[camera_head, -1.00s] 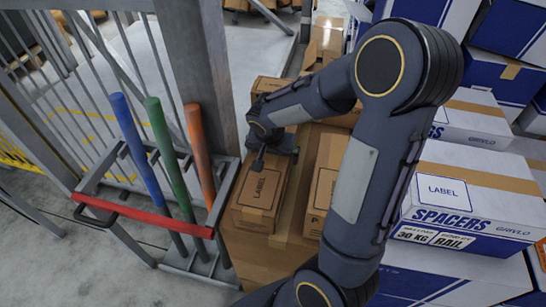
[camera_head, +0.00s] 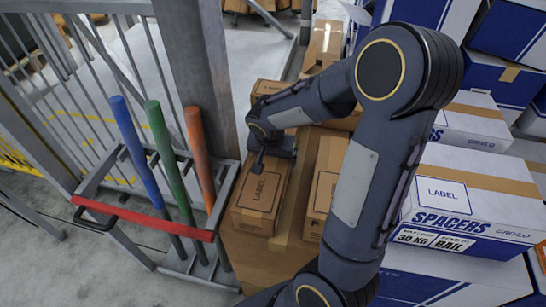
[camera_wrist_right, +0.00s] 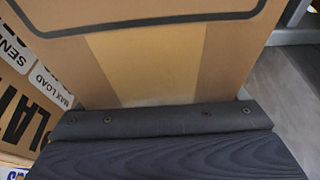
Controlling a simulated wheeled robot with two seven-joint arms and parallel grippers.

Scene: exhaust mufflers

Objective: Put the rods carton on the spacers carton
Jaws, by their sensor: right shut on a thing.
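The spacers carton (camera_head: 462,205) is white and blue with a tan tape band, at the right of the head view on other cartons. My right arm reaches over to a small brown carton (camera_head: 258,206) with a label on top. My right gripper (camera_head: 262,160) is shut on that carton near its far end. The carton is upright among other brown cartons; its name cannot be read, so I cannot confirm it is the rods carton. In the right wrist view the brown carton face (camera_wrist_right: 150,60) fills the picture against a dark finger. My left gripper is not in view.
Another brown carton (camera_head: 326,185) stands just right of the held one, partly behind my arm. A metal rack (camera_head: 185,262) with blue, green and orange poles stands close at left, beside a grey post (camera_head: 207,65). White and blue cartons are stacked at right.

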